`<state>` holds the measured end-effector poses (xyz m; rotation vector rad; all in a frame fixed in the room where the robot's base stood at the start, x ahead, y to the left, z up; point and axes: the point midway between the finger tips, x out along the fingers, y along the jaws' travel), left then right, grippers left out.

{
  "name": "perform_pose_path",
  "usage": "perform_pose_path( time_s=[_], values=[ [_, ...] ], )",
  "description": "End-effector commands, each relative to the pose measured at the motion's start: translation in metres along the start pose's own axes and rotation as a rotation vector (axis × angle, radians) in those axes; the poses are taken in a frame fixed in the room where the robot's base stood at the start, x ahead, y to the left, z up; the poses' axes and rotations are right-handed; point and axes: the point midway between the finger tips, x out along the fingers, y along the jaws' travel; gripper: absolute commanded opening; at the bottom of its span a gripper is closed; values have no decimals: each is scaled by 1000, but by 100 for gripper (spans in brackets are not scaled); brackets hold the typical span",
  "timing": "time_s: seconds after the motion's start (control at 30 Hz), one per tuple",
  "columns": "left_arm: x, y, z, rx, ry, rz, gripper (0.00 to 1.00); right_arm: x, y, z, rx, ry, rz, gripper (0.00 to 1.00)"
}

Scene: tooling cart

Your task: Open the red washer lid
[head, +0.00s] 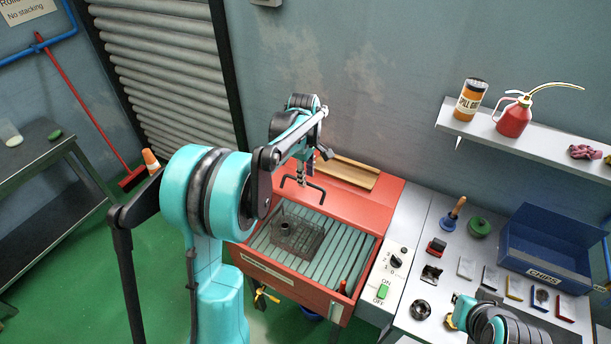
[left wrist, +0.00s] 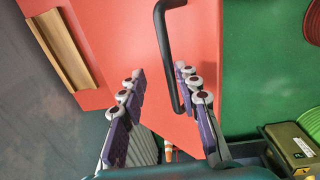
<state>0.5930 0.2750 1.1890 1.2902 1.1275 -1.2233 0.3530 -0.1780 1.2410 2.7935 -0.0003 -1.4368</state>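The red washer (head: 258,262) stands in the middle of the head view. Its slatted inside shows, with a dark wire basket (head: 312,237) in it. The red lid (head: 372,212) lies behind this opening; its exact angle is hard to tell. A black bar handle (head: 315,196) stands out from the lid. In the left wrist view the handle (left wrist: 164,48) crosses the red lid face (left wrist: 120,45). My left gripper (left wrist: 160,85) is open, its fingers apart, with the handle's lower end beside the right finger. My right arm's end (head: 468,310) is at the bottom right; its fingers are unclear.
A control panel (head: 400,235) with a knob and a green switch adjoins the washer. The bench (head: 395,318) right of it holds small tools and a blue bin (head: 545,250). A wall shelf (head: 540,148) carries an oil can. A dark table (head: 30,165) stands left.

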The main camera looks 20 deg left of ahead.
Motion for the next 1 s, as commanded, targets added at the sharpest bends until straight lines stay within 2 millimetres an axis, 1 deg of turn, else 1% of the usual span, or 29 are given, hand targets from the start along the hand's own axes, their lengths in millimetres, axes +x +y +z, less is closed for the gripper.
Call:
perform_pose_path(
  time_s=[0.03, 0.1, 1.0],
  values=[
    [-6, 3, 0, 0, 0, 1, 31, -4, 0, -3, 0, 0, 0, 0],
    [-11, 6, 0, 0, 0, 1, 31, -6, 0, -5, 0, 0, 0, 0],
    [-66, 40, 0, 0, 0, 0, 31, -38, 0, -27, 0, 0, 0, 0]
  ],
)
